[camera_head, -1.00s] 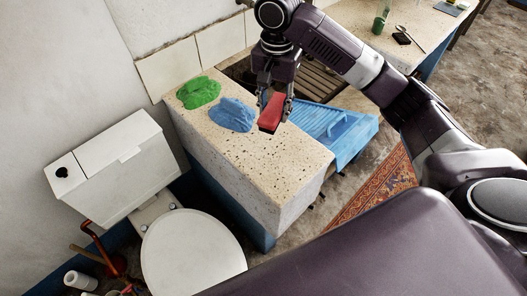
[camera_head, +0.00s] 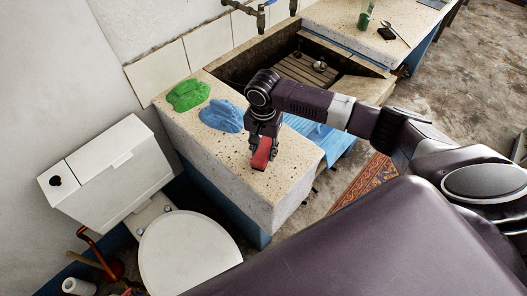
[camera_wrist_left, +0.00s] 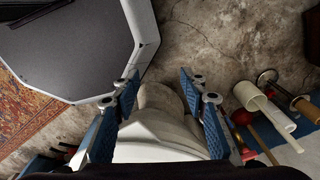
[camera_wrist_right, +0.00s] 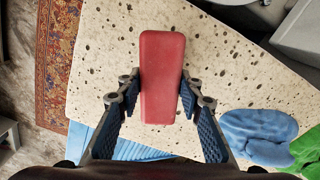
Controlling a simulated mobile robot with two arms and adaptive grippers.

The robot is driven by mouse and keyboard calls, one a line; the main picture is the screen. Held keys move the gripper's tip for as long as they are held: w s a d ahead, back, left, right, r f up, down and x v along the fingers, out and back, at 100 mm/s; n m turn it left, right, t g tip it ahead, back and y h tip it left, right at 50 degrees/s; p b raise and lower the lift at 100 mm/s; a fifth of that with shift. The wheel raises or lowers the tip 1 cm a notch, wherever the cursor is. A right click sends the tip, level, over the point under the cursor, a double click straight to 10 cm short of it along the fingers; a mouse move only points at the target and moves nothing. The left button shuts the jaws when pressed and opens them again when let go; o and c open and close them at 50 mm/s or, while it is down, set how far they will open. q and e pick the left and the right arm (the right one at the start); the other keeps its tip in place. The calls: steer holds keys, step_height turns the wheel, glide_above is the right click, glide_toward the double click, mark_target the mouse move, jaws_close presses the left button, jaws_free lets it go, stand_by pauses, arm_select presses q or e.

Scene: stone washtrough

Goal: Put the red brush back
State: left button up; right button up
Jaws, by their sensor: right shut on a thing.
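The red brush (camera_head: 263,154) is in my right gripper (camera_head: 262,145), low over the speckled stone ledge of the washtrough (camera_head: 216,160). In the right wrist view the brush (camera_wrist_right: 161,78) lies lengthwise between the fingers of my right gripper (camera_wrist_right: 157,92), with the ledge behind it. I cannot tell whether the brush touches the ledge. My left gripper (camera_wrist_left: 158,88) shows in the left wrist view, its fingers apart with nothing between them, above the toilet area.
A blue washboard (camera_head: 322,137) is behind my right arm. The white toilet (camera_head: 188,252) stands at the front left. The ledge's near end is clear.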

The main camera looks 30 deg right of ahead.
mark_target(263, 150)
steer(key=shift+f, duration=0.7)
steer(key=shift+f, duration=0.15)
steer(key=o, duration=1)
step_height(263, 150, up, 12)
steer(key=shift+r+b, duration=0.2)
steer(key=shift+b, duration=0.4)
